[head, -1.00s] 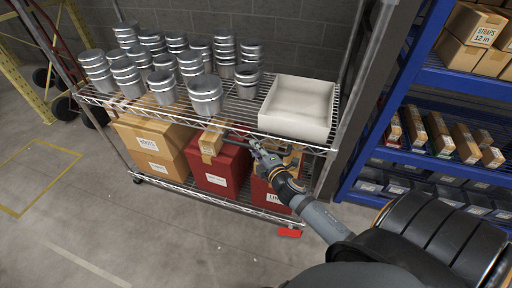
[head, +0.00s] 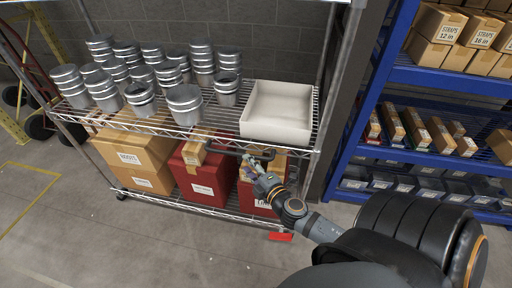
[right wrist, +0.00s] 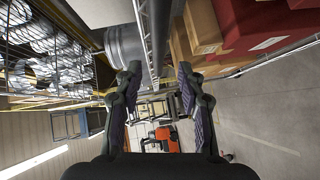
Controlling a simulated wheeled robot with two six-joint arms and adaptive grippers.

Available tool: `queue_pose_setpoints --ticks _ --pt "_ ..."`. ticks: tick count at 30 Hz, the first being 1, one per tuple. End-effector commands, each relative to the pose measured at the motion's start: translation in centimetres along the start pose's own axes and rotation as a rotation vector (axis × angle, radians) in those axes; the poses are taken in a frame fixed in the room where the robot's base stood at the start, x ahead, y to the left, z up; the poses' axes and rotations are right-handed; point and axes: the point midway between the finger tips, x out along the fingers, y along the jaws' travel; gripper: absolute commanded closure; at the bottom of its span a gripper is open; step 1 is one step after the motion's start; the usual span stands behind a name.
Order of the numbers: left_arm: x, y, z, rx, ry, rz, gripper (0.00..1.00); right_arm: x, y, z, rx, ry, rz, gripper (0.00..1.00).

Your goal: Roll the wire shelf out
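The wire shelf (head: 205,133) is a chrome rack with an upper and a lower deck, standing against a grey block wall. Its upper deck holds several metal duct pieces (head: 185,103) and a white bin (head: 278,112). My right gripper (head: 250,160) is at the front edge of the upper deck, below the white bin. In the right wrist view its two fingers (right wrist: 158,72) are apart, with the shelf's wire edge (right wrist: 152,35) ahead between them. Contact with the edge cannot be told. My left gripper is not in view.
Cardboard boxes (head: 138,160) and red boxes (head: 207,178) sit on the lower deck. A red caster pedal (head: 280,237) shows at the near right corner. A blue rack (head: 372,125) stands close on the right. The floor in front is clear.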

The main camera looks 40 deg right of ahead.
Motion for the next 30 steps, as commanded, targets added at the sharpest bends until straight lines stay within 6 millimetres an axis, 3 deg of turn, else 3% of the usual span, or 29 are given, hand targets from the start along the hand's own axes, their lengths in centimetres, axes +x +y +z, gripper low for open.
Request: queue_pose_setpoints --ticks 3,9,27,30 --pt "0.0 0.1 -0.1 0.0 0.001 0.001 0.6 -2.7 -0.1 0.0 -0.005 0.003 -0.005 0.61" --pt "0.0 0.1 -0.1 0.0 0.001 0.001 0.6 -5.2 -0.1 0.0 -0.001 0.001 -0.002 0.61" --pt "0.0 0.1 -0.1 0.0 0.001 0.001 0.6 -5.5 0.0 0.0 0.003 0.0 0.0 0.61" --pt "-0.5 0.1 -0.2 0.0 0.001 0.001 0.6 -5.3 -1.3 1.1 0.02 -0.028 -0.031 0.61"
